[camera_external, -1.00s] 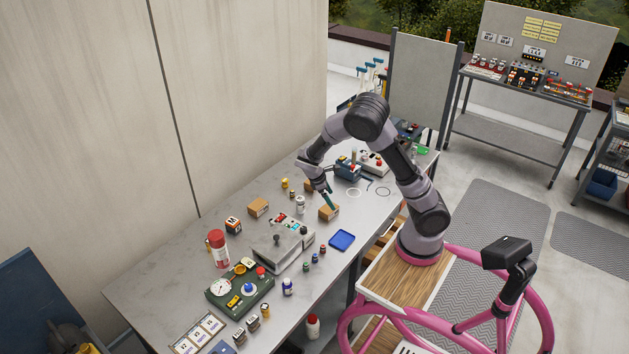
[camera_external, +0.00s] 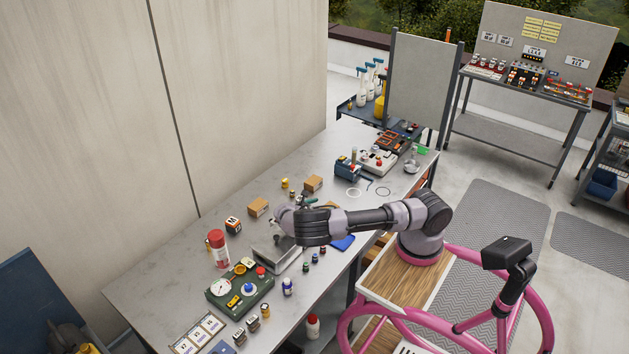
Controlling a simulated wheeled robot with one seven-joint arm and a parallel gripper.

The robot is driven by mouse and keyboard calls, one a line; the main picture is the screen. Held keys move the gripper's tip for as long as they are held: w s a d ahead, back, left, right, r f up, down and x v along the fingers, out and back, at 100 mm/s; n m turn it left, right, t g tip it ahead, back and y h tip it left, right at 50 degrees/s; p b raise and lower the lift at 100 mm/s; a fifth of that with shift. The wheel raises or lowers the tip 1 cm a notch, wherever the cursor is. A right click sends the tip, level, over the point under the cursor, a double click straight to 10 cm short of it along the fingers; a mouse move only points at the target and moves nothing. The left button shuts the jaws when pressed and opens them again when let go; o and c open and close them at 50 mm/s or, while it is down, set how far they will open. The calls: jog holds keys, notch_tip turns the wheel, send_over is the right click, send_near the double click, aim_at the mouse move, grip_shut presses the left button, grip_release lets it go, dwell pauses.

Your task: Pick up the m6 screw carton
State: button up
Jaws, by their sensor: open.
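Three small brown cartons are on the grey workbench, and their labels are too small to read, so I cannot tell which is the m6 screw carton. One carton (camera_external: 258,207) is at the left, near the wall side. Another carton (camera_external: 313,184) is farther back. A third (camera_external: 332,206) is mostly hidden behind my arm.
A grey metal device (camera_external: 275,252) stands below my arm. A red and white canister (camera_external: 218,249), a green gauge panel (camera_external: 240,289) and several small bottles crowd the near bench. A blue tray (camera_external: 343,242) is partly covered by my arm.

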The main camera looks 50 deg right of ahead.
notch_tip(320, 180, down, 3)
jog(key=shift+r, duration=0.15)
jog(key=x, duration=0.5)
jog(key=shift+c, duration=0.3)
grip_shut()
